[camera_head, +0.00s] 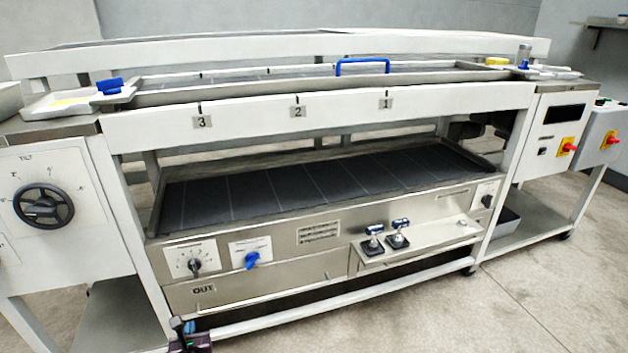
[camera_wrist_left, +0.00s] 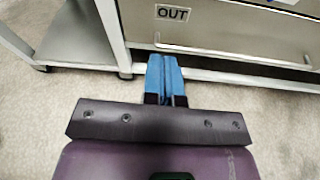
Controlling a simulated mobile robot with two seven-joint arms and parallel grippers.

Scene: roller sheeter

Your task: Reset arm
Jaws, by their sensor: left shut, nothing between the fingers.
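My left gripper (camera_head: 189,327) shows at the bottom edge of the head view, low in front of the machine's left front leg. In the left wrist view its two blue fingers (camera_wrist_left: 164,78) lie together, shut with nothing between them. They point toward the lower frame bar below the panel marked OUT (camera_wrist_left: 172,13) and look apart from it. The roller sheeter (camera_head: 320,240) fills the head view, with its dark belt bed (camera_head: 310,185) and front control panel. My right gripper is not in view.
The tilt handwheel (camera_head: 44,205) is on the left cabinet. A small shelf with two black-based levers (camera_head: 398,242) juts from the front panel. Red switches (camera_head: 568,147) are at the right. The floor (camera_head: 540,300) at the front right is clear.

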